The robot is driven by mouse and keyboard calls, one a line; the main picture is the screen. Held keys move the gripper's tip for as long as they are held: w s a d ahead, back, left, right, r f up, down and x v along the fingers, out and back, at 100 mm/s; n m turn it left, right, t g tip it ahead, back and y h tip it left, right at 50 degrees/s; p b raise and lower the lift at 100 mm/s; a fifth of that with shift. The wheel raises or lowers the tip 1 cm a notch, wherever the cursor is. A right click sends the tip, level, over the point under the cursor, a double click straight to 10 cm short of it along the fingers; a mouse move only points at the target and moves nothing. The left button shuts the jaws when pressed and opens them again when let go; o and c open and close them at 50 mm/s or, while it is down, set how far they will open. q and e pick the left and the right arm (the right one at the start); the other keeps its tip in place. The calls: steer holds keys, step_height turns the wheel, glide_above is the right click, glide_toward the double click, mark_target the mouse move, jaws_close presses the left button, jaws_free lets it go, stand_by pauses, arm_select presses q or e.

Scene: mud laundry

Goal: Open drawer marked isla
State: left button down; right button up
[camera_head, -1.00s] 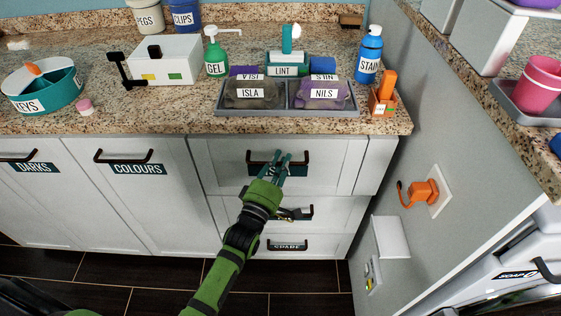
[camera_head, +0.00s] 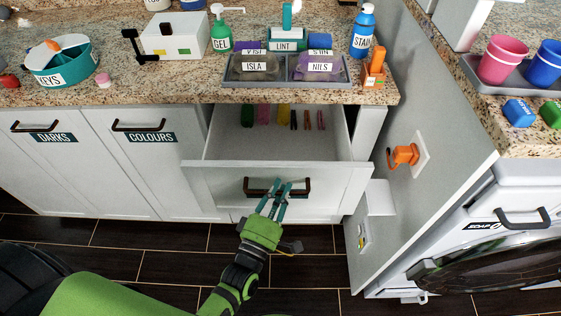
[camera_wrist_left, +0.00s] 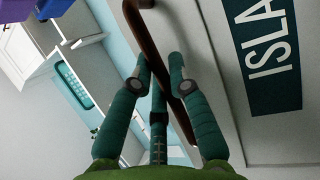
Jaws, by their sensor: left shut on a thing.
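The top drawer (camera_head: 330,180) on the right of the cabinet is pulled out, and its inside shows. Its label (camera_wrist_left: 266,52) reads ISLA in the left wrist view. In the head view my gripper covers most of that label. My left gripper (camera_head: 276,188) is shut on the dark bronze handle (camera_head: 300,186) at the drawer front. In the left wrist view the fingers (camera_wrist_left: 160,78) lie on both sides of the handle bar (camera_wrist_left: 150,45). Several coloured items (camera_head: 264,114) lie at the back of the drawer. My right gripper is not in view.
The counter above holds a grey tray (camera_head: 228,78) with labelled bundles, a green GEL bottle (camera_head: 222,40) and a blue STAIN bottle (camera_head: 362,36). A side panel with an orange plug (camera_head: 404,155) stands right of the drawer. Dark floor tiles lie clear in front.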

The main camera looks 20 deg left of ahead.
arm_select(q)
steer(key=s+d+p, duration=0.1)
steer(key=s+d, duration=0.2)
steer(key=s, duration=0.9)
steer(key=shift+s+d, duration=0.25)
steer(key=shift+d, duration=0.05)
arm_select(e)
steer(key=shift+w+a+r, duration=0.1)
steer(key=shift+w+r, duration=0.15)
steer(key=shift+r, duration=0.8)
arm_select(q)
steer(key=c, duration=1.1)
jaws_free()
steer(key=shift+c, duration=0.2)
steer(key=v, duration=1.2)
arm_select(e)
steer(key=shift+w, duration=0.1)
